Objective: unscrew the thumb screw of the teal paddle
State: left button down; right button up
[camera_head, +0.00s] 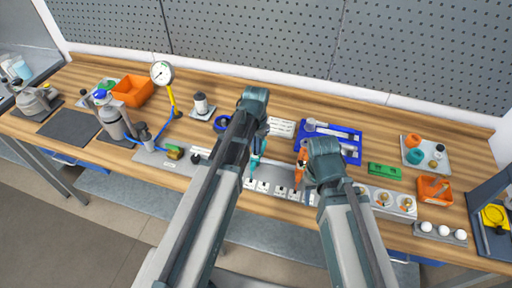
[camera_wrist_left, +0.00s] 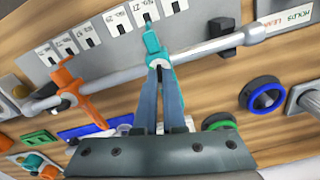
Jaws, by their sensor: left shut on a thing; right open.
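The teal paddle (camera_wrist_left: 152,42) sits on a grey shaft (camera_wrist_left: 195,52) that runs across the left wrist view. In the head view the teal paddle (camera_head: 256,163) shows beside my left wrist. My left gripper (camera_wrist_left: 160,68) is shut on a teal part at the paddle's hub, at the shaft. The fingers cover it, so I cannot tell the thumb screw from the hub. An orange paddle (camera_wrist_left: 68,85) is on the same shaft, towards its left end. My right gripper (camera_head: 322,150) is open near the orange paddle (camera_head: 300,172); its fingertips are mostly hidden.
A grey plate with white labels (camera_wrist_left: 115,22) lies by the shaft. A blue tray (camera_head: 350,157), a green block (camera_head: 384,169) and an orange bin (camera_head: 434,190) stand to the right. A gauge (camera_head: 162,73) and another orange bin (camera_head: 134,91) stand to the left.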

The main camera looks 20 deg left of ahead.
pick_arm(q)
jog(key=n, duration=0.7)
jog(key=shift+s, duration=0.1)
jog(key=n, duration=0.6)
jog(key=shift+n, duration=0.4)
jog(key=c, duration=1)
grip_release()
notch_tip(320, 180, up, 14)
jog(key=p, duration=1.4)
